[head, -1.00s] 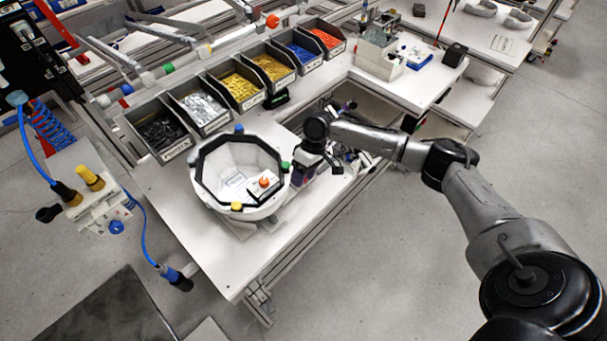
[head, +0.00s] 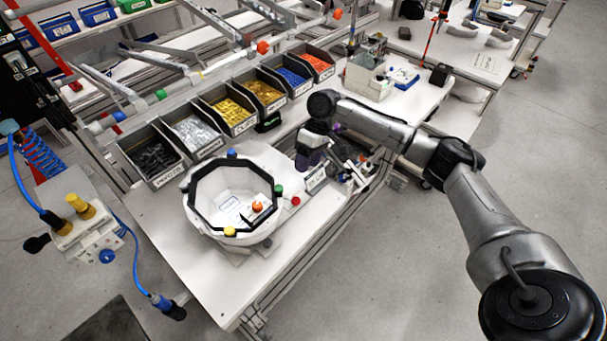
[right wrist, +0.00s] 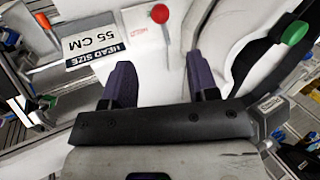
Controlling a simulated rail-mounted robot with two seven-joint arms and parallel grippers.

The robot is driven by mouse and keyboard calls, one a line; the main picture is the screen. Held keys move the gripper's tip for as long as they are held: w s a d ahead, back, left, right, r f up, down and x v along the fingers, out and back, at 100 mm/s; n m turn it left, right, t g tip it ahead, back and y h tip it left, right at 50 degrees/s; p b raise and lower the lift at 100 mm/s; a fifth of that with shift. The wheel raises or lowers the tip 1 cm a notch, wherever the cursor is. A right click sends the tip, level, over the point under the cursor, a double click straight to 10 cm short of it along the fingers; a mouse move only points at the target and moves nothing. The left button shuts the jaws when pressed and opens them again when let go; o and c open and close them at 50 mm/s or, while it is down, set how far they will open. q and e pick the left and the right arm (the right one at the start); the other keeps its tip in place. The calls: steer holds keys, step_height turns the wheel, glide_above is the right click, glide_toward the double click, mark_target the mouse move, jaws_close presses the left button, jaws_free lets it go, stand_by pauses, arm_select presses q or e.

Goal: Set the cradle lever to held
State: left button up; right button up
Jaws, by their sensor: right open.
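The white helmet shell (head: 262,228) with a black octagonal rim sits on its cradle on the bench. Beside it, in the head view, is a small red ball knob (head: 295,201). My right gripper (head: 311,160) is just above and right of the shell. Its purple fingers (right wrist: 162,78) are apart with nothing between them, and the knob is beyond them. My left gripper is out of view.
A green knob (right wrist: 294,33) on the shell's rim is close to the right finger. A row of parts bins (head: 233,115) lines the back of the bench. Loose items (head: 355,172) lie right of the gripper. The bench front (head: 212,285) is clear.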

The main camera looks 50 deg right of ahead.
steer(key=shift+v, duration=0.8)
steer(key=shift+c, duration=0.3)
